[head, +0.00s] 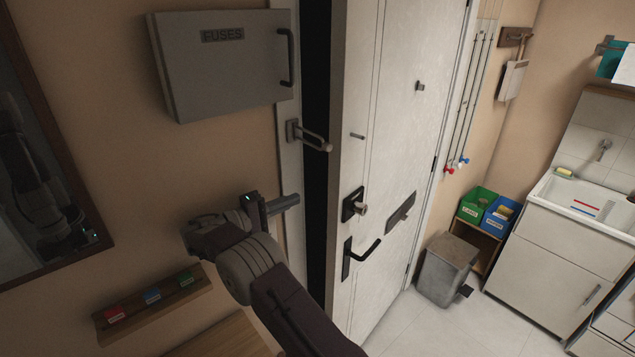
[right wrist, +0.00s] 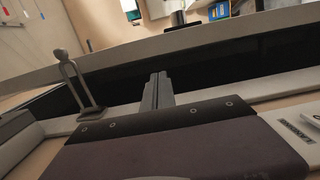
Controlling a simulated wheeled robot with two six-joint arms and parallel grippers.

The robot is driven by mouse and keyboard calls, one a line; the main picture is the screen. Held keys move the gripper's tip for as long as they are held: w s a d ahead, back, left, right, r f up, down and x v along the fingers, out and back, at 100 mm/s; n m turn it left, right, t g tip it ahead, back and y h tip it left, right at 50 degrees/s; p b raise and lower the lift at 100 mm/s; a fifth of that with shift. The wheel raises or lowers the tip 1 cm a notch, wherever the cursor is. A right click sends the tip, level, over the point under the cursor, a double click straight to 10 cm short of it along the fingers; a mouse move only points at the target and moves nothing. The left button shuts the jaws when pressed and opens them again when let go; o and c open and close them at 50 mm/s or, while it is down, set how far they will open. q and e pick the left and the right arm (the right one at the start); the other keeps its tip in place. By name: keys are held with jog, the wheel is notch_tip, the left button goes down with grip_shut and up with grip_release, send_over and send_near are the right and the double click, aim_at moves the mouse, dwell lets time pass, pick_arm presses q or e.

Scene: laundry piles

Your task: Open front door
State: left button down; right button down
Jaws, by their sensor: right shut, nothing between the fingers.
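The white front door (head: 396,130) stands ajar in the head view, with a dark gap (head: 318,90) between its free edge and the frame on the left. It carries a black lever handle (head: 362,253), a lock knob (head: 356,206) above it and a dark letter plate (head: 401,211). My right gripper (head: 285,203) is shut and empty, left of the gap, with its fingertips pointing toward the door edge. In the right wrist view the closed fingers (right wrist: 157,90) point at the dark gap. My left gripper is not in view.
A swing-bar door guard (head: 310,136) juts from the frame above my right gripper. A grey fuse box (head: 226,62) hangs on the left wall. A grey bin (head: 447,270) and sink cabinet (head: 557,248) stand right of the door. The floor before the door looks clear.

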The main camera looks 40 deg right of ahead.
jog(key=d+p, duration=0.4)
jog(key=d, duration=0.6)
jog(key=shift+p, duration=0.3)
jog(key=shift+w+f, duration=0.1)
jog(key=shift+f, duration=0.05)
